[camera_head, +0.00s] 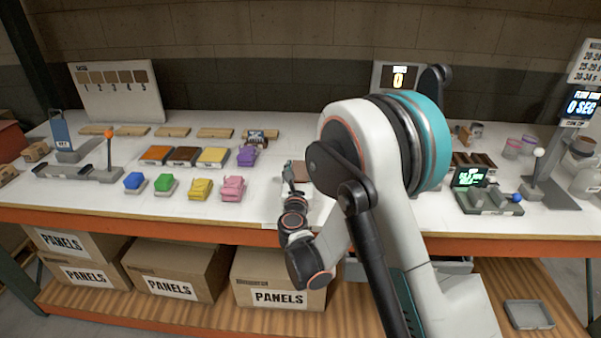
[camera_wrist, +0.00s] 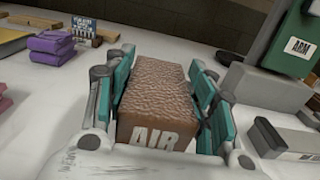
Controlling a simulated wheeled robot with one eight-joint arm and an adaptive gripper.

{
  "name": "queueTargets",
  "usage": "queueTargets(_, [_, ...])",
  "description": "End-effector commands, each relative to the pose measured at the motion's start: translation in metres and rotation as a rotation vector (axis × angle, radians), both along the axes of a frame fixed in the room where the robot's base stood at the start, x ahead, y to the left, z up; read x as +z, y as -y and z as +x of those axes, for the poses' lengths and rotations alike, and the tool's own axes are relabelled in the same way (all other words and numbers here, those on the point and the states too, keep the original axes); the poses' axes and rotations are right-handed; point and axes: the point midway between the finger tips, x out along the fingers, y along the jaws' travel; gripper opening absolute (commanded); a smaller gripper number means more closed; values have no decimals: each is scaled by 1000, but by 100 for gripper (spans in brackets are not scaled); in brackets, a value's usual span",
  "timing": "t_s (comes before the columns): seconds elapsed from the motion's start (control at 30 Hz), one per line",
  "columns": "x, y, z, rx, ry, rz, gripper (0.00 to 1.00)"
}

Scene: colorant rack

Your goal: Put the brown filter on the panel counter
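The brown filter (camera_wrist: 160,85) is a textured brown block with "AIR" on its near face. In the wrist view it fills the space between my gripper's (camera_wrist: 163,90) two teal fingers, which press close on its left and right sides. I cannot tell whether it is clear of the surface below. In the head view my gripper (camera_head: 289,172) is low over the middle of the white table, and a small reddish-brown patch beside it may be the filter. I cannot tell for sure which thing is the panel counter; a sign reading 0 (camera_head: 399,79) stands behind my arm.
Orange, brown and yellow panels (camera_head: 183,156) lie left of my gripper, with coloured blocks (camera_head: 200,188) in front and a purple block (camera_head: 248,156) nearby. A green device marked "ARM" (camera_wrist: 300,47) stands to the right in the wrist view. My arm hides part of the table.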

Motion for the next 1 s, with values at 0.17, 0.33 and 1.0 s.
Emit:
queueTargets(0.17, [0, 0, 0, 0, 0, 0, 69])
queueTargets(0.33, [0, 0, 0, 0, 0, 0, 69])
queueTargets(1.0, [-2, -3, -92, 1, 0, 0, 69])
